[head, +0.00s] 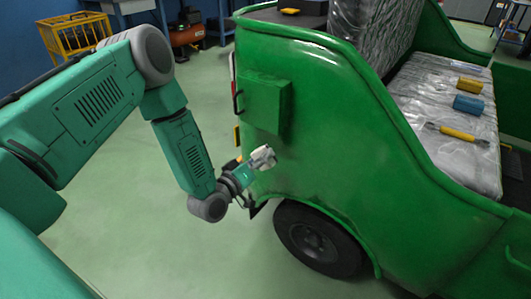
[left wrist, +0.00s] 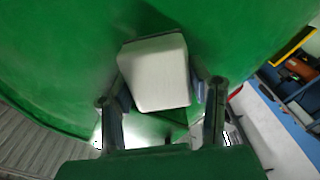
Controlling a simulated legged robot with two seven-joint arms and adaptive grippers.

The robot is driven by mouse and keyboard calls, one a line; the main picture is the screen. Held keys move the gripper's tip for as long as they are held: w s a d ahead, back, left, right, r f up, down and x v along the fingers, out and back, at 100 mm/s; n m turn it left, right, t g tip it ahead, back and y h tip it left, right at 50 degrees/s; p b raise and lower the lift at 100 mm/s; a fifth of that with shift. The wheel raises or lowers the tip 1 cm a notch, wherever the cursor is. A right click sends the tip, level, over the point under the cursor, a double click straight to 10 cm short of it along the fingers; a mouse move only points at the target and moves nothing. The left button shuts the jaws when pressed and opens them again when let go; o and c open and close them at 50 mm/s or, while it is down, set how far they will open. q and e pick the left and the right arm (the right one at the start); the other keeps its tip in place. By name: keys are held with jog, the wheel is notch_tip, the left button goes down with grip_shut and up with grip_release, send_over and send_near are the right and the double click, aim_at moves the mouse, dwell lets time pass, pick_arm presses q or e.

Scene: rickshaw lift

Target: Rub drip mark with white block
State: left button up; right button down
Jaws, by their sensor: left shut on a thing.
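The white block (head: 263,157) is at the end of my left gripper (head: 253,164), close to the green side panel of the rickshaw (head: 320,140). In the left wrist view the white block (left wrist: 156,74) sits between the two dark fingers of my left gripper (left wrist: 162,92), which is shut on it. Green panel fills the view behind the block. I cannot tell whether the block touches the panel. I cannot make out a clear drip mark; faint dark smudging shows low on the panel. My right gripper is not in view.
The rear wheel (head: 317,238) is below the panel. A green box (head: 265,103) juts out above my gripper. On the wrapped seat lie a yellow block (head: 469,85), a blue block (head: 468,104) and a yellow-handled tool (head: 457,133). The floor at left is clear; a yellow crate (head: 72,37) stands behind.

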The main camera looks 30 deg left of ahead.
pick_arm(q)
jog(key=s+p, duration=0.1)
jog(key=s, duration=0.2)
jog(key=shift+a, duration=0.15)
dwell(0.4)
dwell(0.3)
jog(key=w+a+f+b, duration=0.3)
jog(key=w+b, duration=0.1)
jog(key=w, duration=0.3)
jog(key=shift+a+b, duration=0.15)
jog(key=shift+b, duration=0.15)
jog(key=shift+w+b, duration=0.45)
jog(key=shift+w, duration=0.65)
dwell(0.7)
jog(key=shift+d, duration=0.2)
